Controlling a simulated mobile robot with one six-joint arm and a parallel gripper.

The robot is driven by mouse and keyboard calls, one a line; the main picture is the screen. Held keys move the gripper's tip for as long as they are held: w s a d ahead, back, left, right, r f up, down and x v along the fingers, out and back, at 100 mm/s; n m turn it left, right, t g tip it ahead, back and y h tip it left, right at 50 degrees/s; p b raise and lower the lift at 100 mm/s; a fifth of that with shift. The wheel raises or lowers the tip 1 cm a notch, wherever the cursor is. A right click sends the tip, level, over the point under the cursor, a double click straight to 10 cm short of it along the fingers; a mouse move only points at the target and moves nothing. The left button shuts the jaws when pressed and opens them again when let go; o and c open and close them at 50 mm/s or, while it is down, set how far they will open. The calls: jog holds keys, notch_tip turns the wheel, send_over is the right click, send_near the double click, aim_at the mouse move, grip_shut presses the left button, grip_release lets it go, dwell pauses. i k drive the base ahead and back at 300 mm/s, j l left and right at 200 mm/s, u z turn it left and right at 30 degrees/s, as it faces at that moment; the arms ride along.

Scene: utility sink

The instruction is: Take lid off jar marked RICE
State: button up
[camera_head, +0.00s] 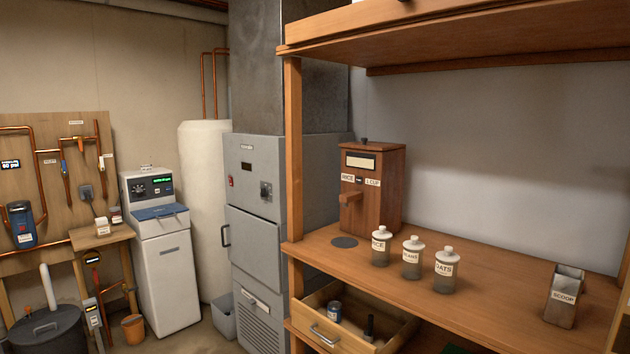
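The jar marked RICE (380,248) stands upright on the wooden shelf, leftmost of three similar jars. It has a clear body, a pale label and a white knobbed lid (381,233) sitting on top. To its right stand the jar marked BEANS (411,260) and the jar marked OATS (446,271), both also lidded. The label on the middle jar is small and hard to read. My gripper does not show in the head view.
A wooden RICE dispenser (374,188) stands behind the jars, with a dark round disc (344,242) before it. A metal box marked SCOOP (563,296) is at right. An open drawer (340,322) juts out below. An upper shelf (460,35) overhangs.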

aim_at(382, 234)
jog(key=i+j+z, duration=0.5)
jog(key=j, duration=0.15)
jog(key=j+z, duration=0.25)
jog(key=j, duration=0.15)
jog(key=i+j+z, duration=0.25)
jog(key=j, duration=0.15)
jog(key=k, duration=0.05)
